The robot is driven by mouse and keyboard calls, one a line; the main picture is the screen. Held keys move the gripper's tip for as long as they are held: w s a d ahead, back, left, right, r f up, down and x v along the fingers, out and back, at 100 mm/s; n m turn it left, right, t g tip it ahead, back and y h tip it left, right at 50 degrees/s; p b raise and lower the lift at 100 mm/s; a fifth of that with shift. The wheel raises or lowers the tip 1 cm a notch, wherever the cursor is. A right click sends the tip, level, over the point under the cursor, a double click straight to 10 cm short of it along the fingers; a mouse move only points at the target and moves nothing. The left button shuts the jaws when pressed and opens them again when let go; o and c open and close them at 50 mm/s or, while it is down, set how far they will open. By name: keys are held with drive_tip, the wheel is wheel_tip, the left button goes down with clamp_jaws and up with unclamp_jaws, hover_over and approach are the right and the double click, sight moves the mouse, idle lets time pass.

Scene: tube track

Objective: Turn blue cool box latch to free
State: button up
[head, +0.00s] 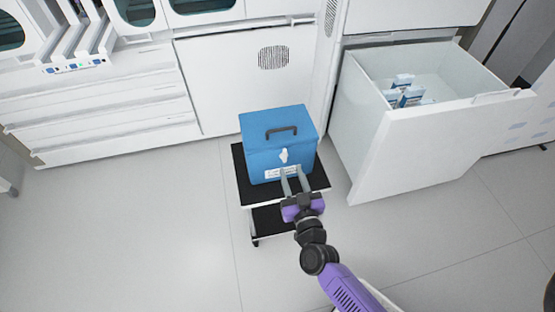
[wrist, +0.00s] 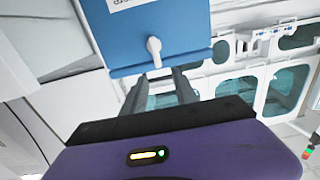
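The blue cool box (head: 262,147) stands on a small cart with black shelves, its lid shut and a dark handle on top. It also shows at the top of the wrist view (wrist: 185,30). Its white latch (head: 283,156) is on the front face, above a white label; in the wrist view the latch (wrist: 154,50) has a round knob and a narrow lever. My gripper (head: 294,172) is in front of the box, just below the latch. Its two fingers are apart with a gap between them (wrist: 162,80), and nothing is held. Contact with the box cannot be told.
The cart's black top shelf (head: 243,178) extends around the box. An open white drawer (head: 415,140) with small boxes (head: 403,92) inside juts out at the right. White cabinets (head: 110,95) line the back. The floor (head: 130,220) to the left is clear.

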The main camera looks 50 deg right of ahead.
sight(286, 152)
drive_tip(key=x, duration=0.7)
drive_tip(key=shift+d, duration=0.15)
clamp_jaws()
